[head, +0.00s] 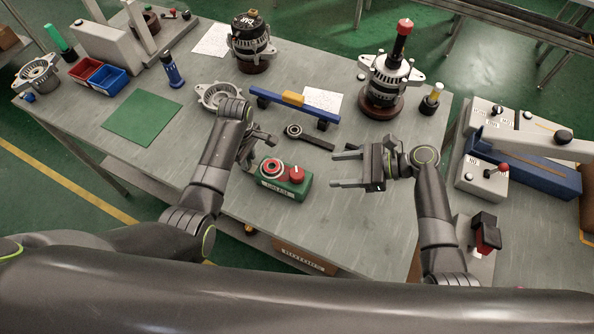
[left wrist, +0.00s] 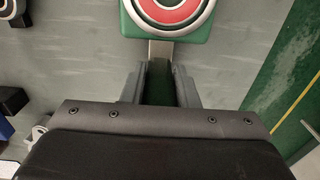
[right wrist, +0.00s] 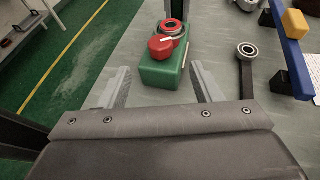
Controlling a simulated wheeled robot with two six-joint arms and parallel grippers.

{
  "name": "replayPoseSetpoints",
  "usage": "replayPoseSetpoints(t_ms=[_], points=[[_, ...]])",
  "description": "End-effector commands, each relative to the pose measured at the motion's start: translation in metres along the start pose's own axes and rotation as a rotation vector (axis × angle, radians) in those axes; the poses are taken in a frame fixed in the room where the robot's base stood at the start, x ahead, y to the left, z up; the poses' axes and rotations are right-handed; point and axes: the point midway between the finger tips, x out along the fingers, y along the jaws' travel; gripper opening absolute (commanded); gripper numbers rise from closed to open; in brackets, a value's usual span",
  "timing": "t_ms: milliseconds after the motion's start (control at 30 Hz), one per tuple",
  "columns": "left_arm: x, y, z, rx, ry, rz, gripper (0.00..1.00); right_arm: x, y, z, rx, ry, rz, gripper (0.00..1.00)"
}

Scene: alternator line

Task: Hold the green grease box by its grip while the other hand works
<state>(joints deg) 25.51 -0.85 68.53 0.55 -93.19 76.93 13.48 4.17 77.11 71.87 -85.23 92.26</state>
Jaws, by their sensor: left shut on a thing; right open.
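The green grease box (head: 286,185) stands on the grey bench, with a red-and-silver ring (head: 271,168) and a red cap (head: 296,173) on top. My left gripper (head: 258,152) is at its left side. In the left wrist view the fingers are shut on its grip (left wrist: 160,80), a green bar below the ring. My right gripper (head: 338,170) is open and empty, right of the box and apart from it. In the right wrist view the box (right wrist: 163,71) appears ahead, between the open fingers, with the red cap nearer.
A ring-ended dark tool (head: 310,137) lies behind the box, below a blue bar (head: 294,106) with a yellow middle. Alternators (head: 388,82) (head: 251,45) stand at the back. Grey control boxes (head: 482,177) are at the right. A green mat (head: 142,117) lies at left.

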Motion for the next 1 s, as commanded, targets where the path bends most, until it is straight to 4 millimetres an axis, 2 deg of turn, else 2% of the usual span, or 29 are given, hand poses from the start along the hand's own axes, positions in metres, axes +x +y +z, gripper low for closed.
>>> replayPoseSetpoints(t_ms=[167,600,800,1000], points=[[0.000,0.001,0.000,0.000,-0.001,0.001,0.07,0.019,-0.001,0.003,-0.002,-0.002,0.008,0.59],[0.000,0.000,0.000,0.000,-0.001,0.001,0.07,0.101,-0.001,0.003,-0.003,-0.001,0.006,0.59],[0.000,0.000,0.000,0.000,-0.001,0.001,0.07,0.118,0.000,0.002,-0.003,-0.001,0.005,0.59],[0.000,0.000,0.000,0.001,-0.001,0.001,0.07,0.121,0.000,0.002,-0.004,0.001,0.005,0.59]])
